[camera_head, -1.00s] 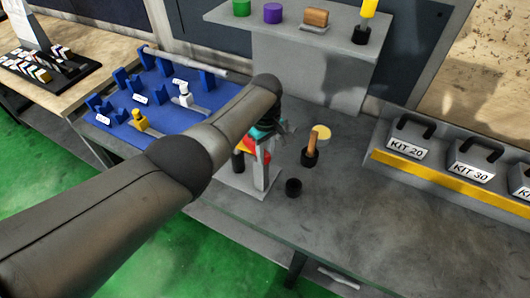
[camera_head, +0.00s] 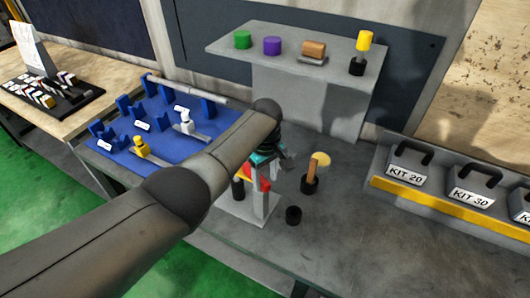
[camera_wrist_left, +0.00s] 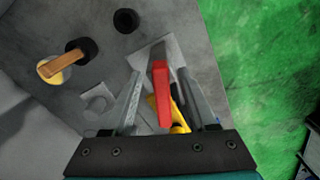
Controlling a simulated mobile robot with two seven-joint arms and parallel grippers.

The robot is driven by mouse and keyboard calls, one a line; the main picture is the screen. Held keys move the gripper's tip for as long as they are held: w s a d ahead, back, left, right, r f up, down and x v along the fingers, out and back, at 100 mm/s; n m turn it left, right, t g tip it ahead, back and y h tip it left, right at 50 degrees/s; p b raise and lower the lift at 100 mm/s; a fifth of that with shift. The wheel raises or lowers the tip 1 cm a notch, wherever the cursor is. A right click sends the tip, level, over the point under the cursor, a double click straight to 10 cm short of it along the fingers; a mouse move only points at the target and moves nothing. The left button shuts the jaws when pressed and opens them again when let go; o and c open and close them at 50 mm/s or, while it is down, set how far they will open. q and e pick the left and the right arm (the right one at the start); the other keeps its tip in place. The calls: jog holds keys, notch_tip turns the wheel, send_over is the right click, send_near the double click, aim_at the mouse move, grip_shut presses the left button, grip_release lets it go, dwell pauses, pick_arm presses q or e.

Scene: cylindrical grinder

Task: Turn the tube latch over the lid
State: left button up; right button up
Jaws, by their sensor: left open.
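A red part (camera_head: 262,184), which looks like the latch, shows beside my left gripper (camera_head: 262,178). In the left wrist view, the red bar (camera_wrist_left: 162,92) lies between the two open fingers of my left gripper (camera_wrist_left: 160,74), with a yellow part (camera_wrist_left: 180,116) beneath it. I see a gap on both sides of the red bar. I cannot make out the tube or lid clearly. My right gripper is not in view.
A black cup with a wooden handle (camera_head: 311,175) and a small black cup (camera_head: 293,215) stand right of the fixture. A blue board (camera_head: 165,140) with holders lies left. A grey shelf (camera_head: 270,50) rises behind. Kit boxes (camera_head: 410,162) stand right; the bench between is clear.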

pick_arm(q)
notch_tip(320, 180, up, 14)
jog(key=p, duration=0.1)
jog(key=shift+f, duration=0.15)
jog(key=shift+f, duration=0.15)
dwell(0.3)
